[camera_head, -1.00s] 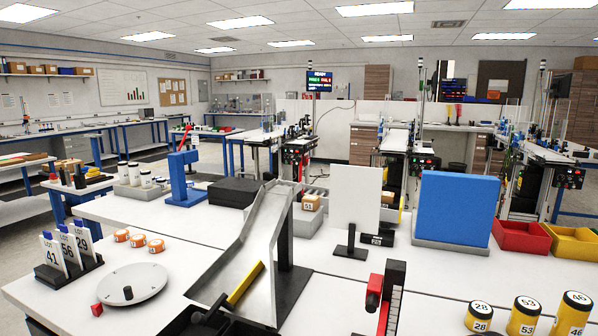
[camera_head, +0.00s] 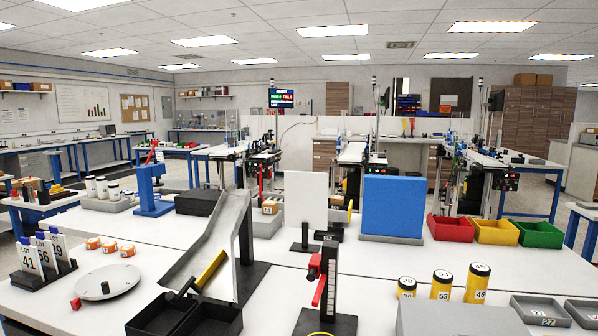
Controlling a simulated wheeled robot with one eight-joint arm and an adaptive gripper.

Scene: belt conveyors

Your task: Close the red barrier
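No plain red barrier stands out, and I cannot tell which red part the task means. A red lever (camera_head: 319,290) sits on a black upright post with a scale (camera_head: 328,268) at the front middle of the near table. Another red lever (camera_head: 152,152) tops the blue press (camera_head: 150,190) at the left. A small red block (camera_head: 76,304) is beside the grey turntable (camera_head: 108,283). My gripper is not in view.
A blue panel (camera_head: 392,205) stands at the table's middle. Red (camera_head: 456,230), yellow (camera_head: 496,232) and green (camera_head: 537,234) bins stand to its right. Numbered yellow cylinders (camera_head: 441,284) are at the front right. Belt conveyors (camera_head: 352,152) stand behind.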

